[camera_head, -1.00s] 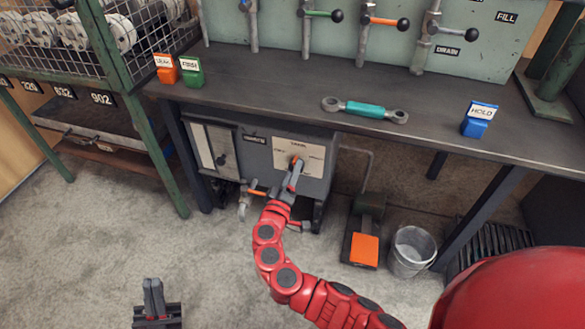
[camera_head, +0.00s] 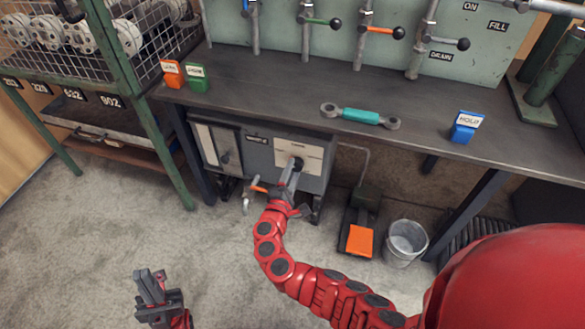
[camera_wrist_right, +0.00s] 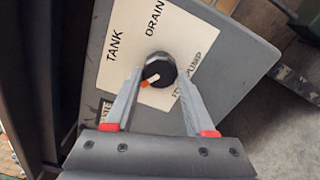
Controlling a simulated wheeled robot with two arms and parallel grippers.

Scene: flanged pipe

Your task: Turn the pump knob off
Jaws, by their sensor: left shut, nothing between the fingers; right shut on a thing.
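The pump knob (camera_wrist_right: 158,70) is a round black knob with an orange and white pointer, on a pale label plate (camera_wrist_right: 118,72) reading TANK, DRAIN and, partly hidden, PUMP. In the right wrist view its pointer aims to the lower left. In the head view the knob (camera_head: 297,162) sits on the front of a grey pump box (camera_head: 258,153) under the bench. My right gripper (camera_wrist_right: 157,82) is shut on the knob, one finger on each side; it also shows in the head view (camera_head: 292,172). My left gripper (camera_head: 150,280) is shut and empty, above the floor at lower left.
An orange pedal (camera_head: 361,241) and a grey bucket (camera_head: 405,242) stand on the floor right of the box. The bench (camera_head: 270,85) overhangs the box. A wire-mesh rack (camera_head: 112,60) stands at left. Floor at lower left is clear.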

